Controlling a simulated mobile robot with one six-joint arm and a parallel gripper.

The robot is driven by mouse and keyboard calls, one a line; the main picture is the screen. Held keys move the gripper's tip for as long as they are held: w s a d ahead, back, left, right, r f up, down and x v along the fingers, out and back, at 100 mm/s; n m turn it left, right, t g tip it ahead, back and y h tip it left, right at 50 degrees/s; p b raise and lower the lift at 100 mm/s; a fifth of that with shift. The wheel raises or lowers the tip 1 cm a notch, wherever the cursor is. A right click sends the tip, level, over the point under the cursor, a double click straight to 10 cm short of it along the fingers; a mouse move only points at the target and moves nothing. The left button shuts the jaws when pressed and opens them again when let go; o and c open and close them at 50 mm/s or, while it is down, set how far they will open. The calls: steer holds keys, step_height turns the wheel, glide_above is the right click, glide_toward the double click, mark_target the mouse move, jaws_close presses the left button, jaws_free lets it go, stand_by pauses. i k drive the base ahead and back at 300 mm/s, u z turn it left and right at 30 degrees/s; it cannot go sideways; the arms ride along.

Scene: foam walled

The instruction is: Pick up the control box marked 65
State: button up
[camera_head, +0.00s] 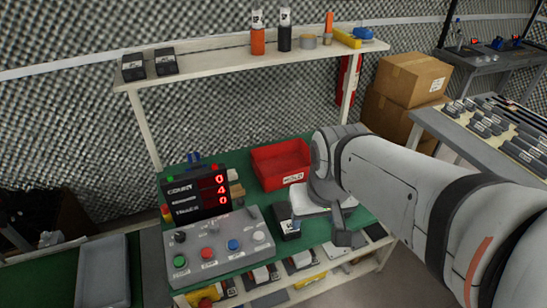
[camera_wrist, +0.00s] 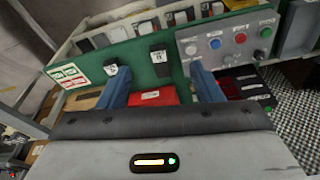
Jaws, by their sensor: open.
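A small dark box with a white label (camera_head: 289,229) stands on the green bench, right of the grey button panel, in the head view. In the wrist view, one dark labelled box (camera_wrist: 159,56) shows between my fingers and beyond their tips. A second dark box (camera_wrist: 110,70) shows by the tip of the left finger. The labels are too small to read surely, so I cannot tell which box is marked 65. My gripper (camera_wrist: 158,80) is open and empty, its two blue fingers apart. In the head view my arm hides part of the bench.
The grey button panel (camera_head: 217,248) and a red-digit display (camera_head: 197,196) are at the left of the bench. A red bin (camera_head: 281,164) stands behind. The shelf above (camera_head: 215,62) holds two dark boxes (camera_head: 150,65) and bottles. Cardboard boxes (camera_head: 412,80) stand to the right.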

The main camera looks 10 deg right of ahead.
mark_target(281, 211)
steer(key=z, duration=0.05)
steer(key=k, duration=1.05)
steer(key=z, duration=0.45)
steer(key=i, duration=1.6)
steer(key=u, duration=0.35)
